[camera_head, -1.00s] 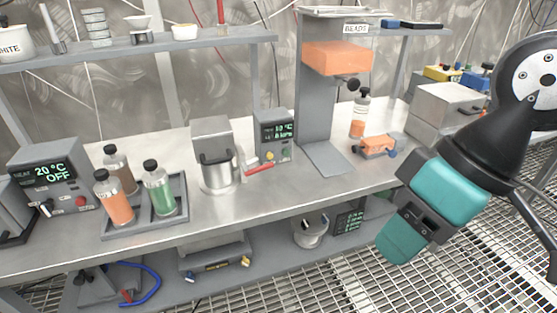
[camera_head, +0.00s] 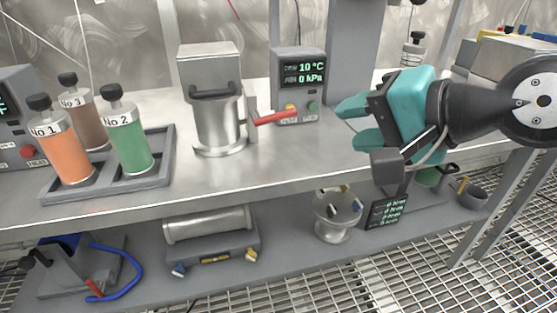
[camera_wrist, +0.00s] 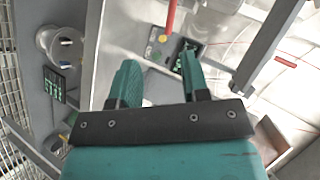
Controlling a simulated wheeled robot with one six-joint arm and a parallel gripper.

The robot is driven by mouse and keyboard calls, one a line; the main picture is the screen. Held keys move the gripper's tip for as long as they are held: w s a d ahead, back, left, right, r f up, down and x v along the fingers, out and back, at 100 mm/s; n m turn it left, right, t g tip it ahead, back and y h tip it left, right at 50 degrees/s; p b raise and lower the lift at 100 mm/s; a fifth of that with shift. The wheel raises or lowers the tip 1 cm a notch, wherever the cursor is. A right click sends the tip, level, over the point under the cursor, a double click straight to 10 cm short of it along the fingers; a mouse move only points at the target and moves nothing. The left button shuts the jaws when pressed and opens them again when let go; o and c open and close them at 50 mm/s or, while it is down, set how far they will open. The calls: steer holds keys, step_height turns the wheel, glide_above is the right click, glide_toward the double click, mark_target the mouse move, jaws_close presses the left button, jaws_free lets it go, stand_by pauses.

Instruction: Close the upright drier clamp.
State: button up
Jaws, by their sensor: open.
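The upright drier (camera_head: 215,115) is a steel cylinder with a grey box top, standing on the bench. Its clamp has a red handle (camera_head: 275,118) that sticks out to the right from a bracket on the drier's side, in front of the control box. The red handle also shows at the top of the wrist view (camera_wrist: 172,14). My gripper (camera_head: 352,124) is teal, open and empty. It is to the right of the red handle and apart from it, above the bench. In the wrist view the two fingers (camera_wrist: 158,80) are spread with nothing between them.
The control box (camera_head: 298,82) reads 10 °C and 0 kPa, close behind the handle. A grey tray (camera_head: 108,185) with three bottles stands left of the drier. A grey column (camera_head: 352,55) rises behind my gripper. The bench front between drier and gripper is clear.

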step_height(320, 180, down, 3)
steer(key=w+m+t+b, duration=0.2)
steer(key=m+b, duration=0.1)
steer(key=p, duration=0.9)
glide_toward(282, 117)
steer(key=shift+m+t+y, duration=0.4)
steer(key=x, duration=0.7)
steer(key=f+x, duration=0.1)
steer(key=x, duration=0.3)
steer(key=shift+d+b, duration=0.2)
steer(key=shift+b, duration=0.1)
steer(key=shift+c, duration=0.3)
jaws_close()
